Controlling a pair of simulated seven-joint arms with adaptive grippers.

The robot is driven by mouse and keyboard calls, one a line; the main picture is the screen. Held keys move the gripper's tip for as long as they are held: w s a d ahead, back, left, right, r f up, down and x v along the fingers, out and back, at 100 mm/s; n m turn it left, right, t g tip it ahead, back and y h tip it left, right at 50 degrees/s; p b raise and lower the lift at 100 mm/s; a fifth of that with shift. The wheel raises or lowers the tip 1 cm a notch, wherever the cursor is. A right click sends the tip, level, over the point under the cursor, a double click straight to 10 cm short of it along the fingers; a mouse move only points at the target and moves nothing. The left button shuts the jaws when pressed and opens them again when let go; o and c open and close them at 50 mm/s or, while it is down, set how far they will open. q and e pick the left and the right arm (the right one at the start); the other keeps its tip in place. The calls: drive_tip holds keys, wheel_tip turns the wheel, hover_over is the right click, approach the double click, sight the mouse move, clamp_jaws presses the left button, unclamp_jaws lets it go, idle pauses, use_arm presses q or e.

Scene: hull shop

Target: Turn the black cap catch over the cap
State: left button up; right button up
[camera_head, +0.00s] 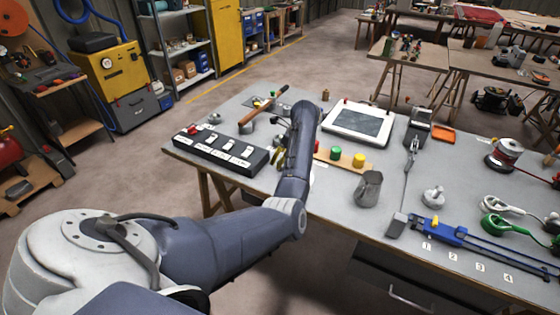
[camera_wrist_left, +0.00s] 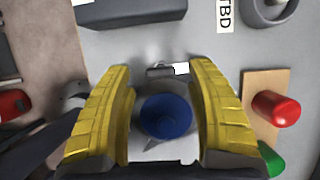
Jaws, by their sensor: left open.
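A round blue cap (camera_wrist_left: 166,117) shows in the left wrist view, on a pale grey base. A small dark catch (camera_wrist_left: 159,70) with a white end lies just beyond the cap, apart from it in this view. My left gripper (camera_wrist_left: 166,120) is open, with one yellow finger on each side of the cap. I cannot tell whether either finger touches it. In the head view my left gripper (camera_head: 272,158) is low over the table beside the switch box; my forearm hides the cap and catch there. My right gripper is not in view.
A black switch box (camera_head: 220,150) stands left of the gripper. To the right are a wooden board (camera_head: 345,160) with coloured knobs and a metal mug (camera_head: 369,190). A tablet (camera_head: 360,122) and hammer (camera_head: 264,105) lie farther back. A long blue clamp (camera_head: 450,235) lies at front right.

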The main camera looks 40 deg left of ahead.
use_arm(q)
drive_tip(key=shift+x, duration=1.05)
clamp_jaws()
